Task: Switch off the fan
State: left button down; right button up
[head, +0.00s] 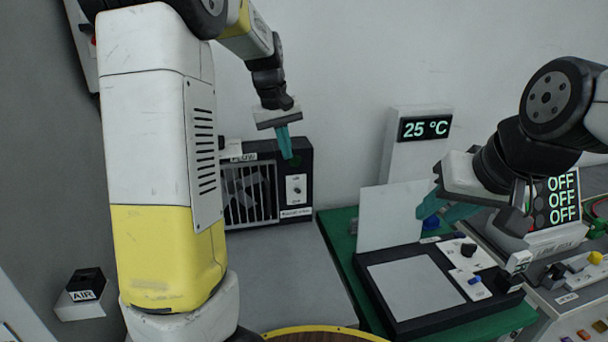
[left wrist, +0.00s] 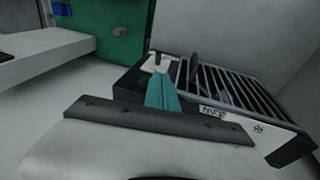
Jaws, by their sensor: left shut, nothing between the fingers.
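The fan (head: 250,190) is a black box with a barred grille, against the back wall in the head view. A white switch plate (head: 296,189) with a small dark toggle is on its right part. The fan also shows at the right of the left wrist view (left wrist: 255,100), seen at a slant. My left gripper (head: 286,157) is shut and empty, its teal fingertips pointing down by the fan's upper right part, above the switch plate. I cannot tell whether they touch the fan. My right gripper (head: 440,208) is over the green table, by a white upright panel; its finger gap is unclear.
A black-framed device (head: 420,290) with knobs and the white upright panel (head: 395,215) stand on the green table (head: 340,240). A 25 °C display (head: 425,128) is behind. A box labelled AIR (head: 85,290) is at left. The grey surface before the fan is clear.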

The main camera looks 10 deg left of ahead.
aim_at(296, 190)
pick_arm(q)
jog(key=x, duration=1)
jog(key=shift+s+d+f+t+y, duration=0.25)
jog(key=shift+s+t, duration=0.2)
jog(key=shift+t, duration=0.35)
jog(key=shift+s+d+f+t+y, duration=0.15)
jog(key=shift+s+f+t+y, duration=0.15)
jog(key=shift+t, duration=0.4)
jog(key=f, duration=0.1)
jog(key=s, duration=0.1)
jog(key=f, duration=0.1)
jog(key=shift+s+d+f, duration=0.25)
jog(key=shift+f, duration=0.05)
jog(key=shift+w+r, duration=0.1)
jog(key=shift+w+a+r, duration=0.3)
jog(key=shift+w, duration=0.25)
